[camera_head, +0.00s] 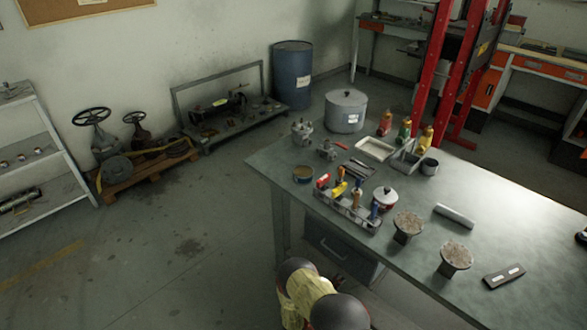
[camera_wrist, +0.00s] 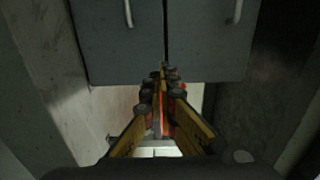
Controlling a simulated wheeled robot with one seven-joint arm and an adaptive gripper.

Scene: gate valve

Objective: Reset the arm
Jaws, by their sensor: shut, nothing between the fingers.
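My gripper (camera_wrist: 163,72) shows in the wrist view, its yellow and black fingers converging to a point with nothing between them. It is shut. Beyond the fingertips is a grey cabinet front (camera_wrist: 120,45) with two metal handles. In the head view, part of my arm shows at the bottom centre, in front of the workbench (camera_head: 440,275); the gripper itself cannot be made out there.
The workbench holds a tool caddy (camera_head: 347,207), two valve-like parts with rusty tops (camera_head: 408,226), a metal cylinder (camera_head: 455,216) and bottles (camera_head: 385,124). Handwheel valves (camera_head: 92,117) sit on a pallet at left. A blue drum (camera_head: 292,75) stands behind. The left floor is clear.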

